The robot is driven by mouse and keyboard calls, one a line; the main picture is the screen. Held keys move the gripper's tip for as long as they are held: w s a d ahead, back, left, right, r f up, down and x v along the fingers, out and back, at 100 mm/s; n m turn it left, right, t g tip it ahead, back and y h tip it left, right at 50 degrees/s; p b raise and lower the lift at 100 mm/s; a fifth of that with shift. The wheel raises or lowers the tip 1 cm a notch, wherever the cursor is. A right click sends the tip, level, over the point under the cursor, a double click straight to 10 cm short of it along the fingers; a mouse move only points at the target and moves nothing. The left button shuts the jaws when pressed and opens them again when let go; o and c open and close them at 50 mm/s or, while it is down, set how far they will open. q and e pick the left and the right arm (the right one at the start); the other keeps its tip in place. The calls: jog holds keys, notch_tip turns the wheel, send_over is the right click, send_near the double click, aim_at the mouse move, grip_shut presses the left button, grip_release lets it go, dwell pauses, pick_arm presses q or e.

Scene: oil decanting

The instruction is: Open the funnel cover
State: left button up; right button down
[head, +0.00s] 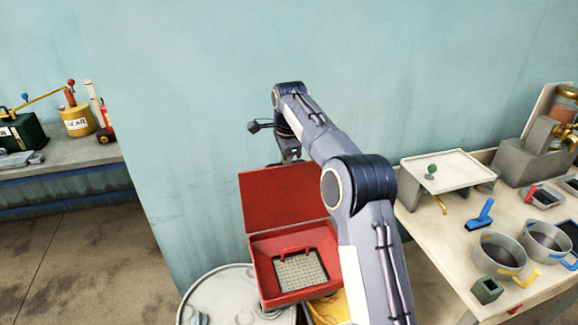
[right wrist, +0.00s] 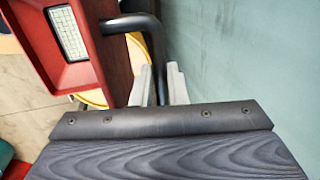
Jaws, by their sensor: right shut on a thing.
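The red funnel (head: 262,250) is a square box with a mesh screen and a small red handle inside. Its red cover (head: 283,200) stands up at the back edge, so the box is open. In the right wrist view, the funnel (right wrist: 28,35) is at upper left and the cover (right wrist: 116,75) shows nearly edge-on. My right gripper (right wrist: 161,86) is shut on the dark bent cover handle (right wrist: 153,42) on the cover's far side. In the head view my right arm reaches past the cover, and the fingertips are hidden. My left gripper is in neither view.
A pale drum (head: 225,295) and a yellow drum (head: 330,308) stand below the funnel. The table at right (head: 460,250) holds metal pots (head: 500,252), a blue brush and a small stand. A wall is close behind the cover. A bench with cans is at left.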

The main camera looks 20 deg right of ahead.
jog(key=shift+w+d+f, duration=0.1)
jog(key=shift+w+f, duration=0.4)
jog(key=shift+f, duration=0.05)
jog(key=c, duration=1.7)
grip_release()
jog(key=shift+c, duration=0.2)
jog(key=o, duration=0.3)
jog(key=shift+w, duration=0.15)
jog(key=shift+r, duration=0.1)
jog(key=shift+r, duration=0.1)
jog(key=v, duration=0.6)
jog(key=shift+r, duration=0.8)
jog(key=shift+s, duration=0.25)
